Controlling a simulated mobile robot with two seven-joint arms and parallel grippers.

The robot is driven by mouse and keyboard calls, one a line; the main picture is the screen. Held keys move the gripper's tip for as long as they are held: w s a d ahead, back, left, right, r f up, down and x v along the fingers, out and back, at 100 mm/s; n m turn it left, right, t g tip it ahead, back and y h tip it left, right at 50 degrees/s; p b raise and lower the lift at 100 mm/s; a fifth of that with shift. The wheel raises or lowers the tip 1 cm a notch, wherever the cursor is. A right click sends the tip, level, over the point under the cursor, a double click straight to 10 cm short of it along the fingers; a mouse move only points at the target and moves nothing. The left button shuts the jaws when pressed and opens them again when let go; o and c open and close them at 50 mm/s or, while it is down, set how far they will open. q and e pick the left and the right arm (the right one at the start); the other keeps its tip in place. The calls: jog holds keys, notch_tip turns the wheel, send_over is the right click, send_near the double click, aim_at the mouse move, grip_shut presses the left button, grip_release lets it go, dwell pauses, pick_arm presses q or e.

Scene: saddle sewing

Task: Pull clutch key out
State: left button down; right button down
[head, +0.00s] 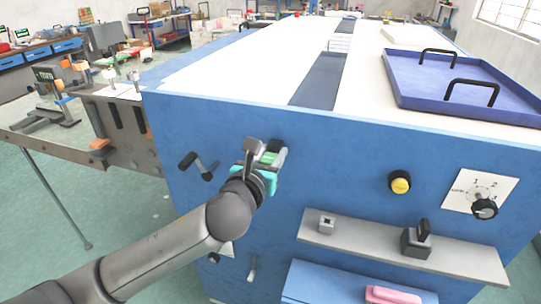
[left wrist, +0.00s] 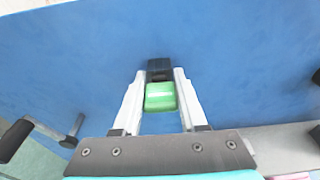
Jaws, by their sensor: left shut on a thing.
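The clutch key appears to be the green block (left wrist: 160,97) at the blue machine front. A dark piece (left wrist: 160,68) sits just beyond it against the blue panel. My left gripper (head: 271,157) reaches the upper front of the panel. In the left wrist view its two pale fingers (left wrist: 160,92) are shut on the green block from both sides. In the head view the gripper hides much of the key, and only a bit of green shows. I cannot tell how deep the key sits. My right gripper is in neither view.
A black crank handle (head: 197,166) sticks out left of the gripper. A yellow knob (head: 400,182) and a rotary dial (head: 484,208) are to the right. A grey shelf (head: 365,246) below holds small blocks. A blue tray (head: 460,90) lies on top of the machine.

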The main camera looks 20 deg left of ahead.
pick_arm(q)
jog(key=shift+s, duration=0.15)
jog(key=shift+s+f, duration=0.1)
jog(key=shift+s, duration=0.05)
jog(key=shift+s+p, duration=0.85)
jog(key=shift+s, duration=0.3)
jog(key=shift+s, duration=0.45)
jog(key=shift+s+a+p, duration=0.1)
jog(key=shift+s+p, duration=0.85)
jog(key=shift+s, duration=1)
